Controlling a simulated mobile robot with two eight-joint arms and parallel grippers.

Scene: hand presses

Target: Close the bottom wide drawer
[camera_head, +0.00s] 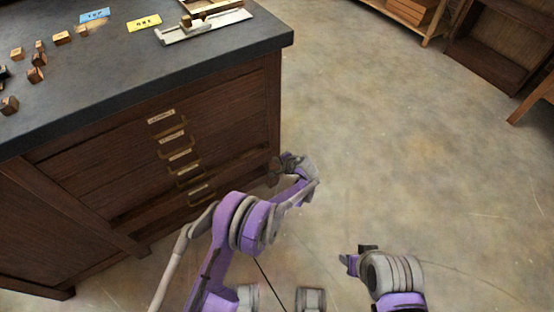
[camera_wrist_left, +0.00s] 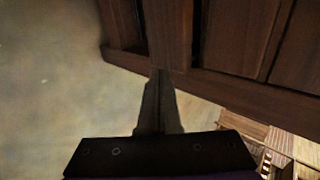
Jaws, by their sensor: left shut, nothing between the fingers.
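The bottom wide drawer (camera_head: 152,216) is the lowest front in the dark wooden cabinet, with a brass handle and a pale label. It seems to stand slightly out of the cabinet, but I cannot tell how far. My left gripper (camera_head: 274,171) is by the cabinet's lower right front corner, at the drawer's right end. In the left wrist view its fingers (camera_wrist_left: 160,80) are shut together and empty, with the tips close to dark wood; I cannot tell whether they touch. My right gripper (camera_head: 357,258) is over the floor, away from the cabinet; its fingers are too small to read.
The cabinet's dark worktop (camera_head: 120,75) carries several small wooden blocks, a blue card (camera_head: 95,15), a yellow card (camera_head: 144,23) and a press (camera_head: 205,22). Higher drawers look shut. The floor (camera_head: 400,140) to the right is clear. Shelving (camera_head: 500,50) stands at the back right.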

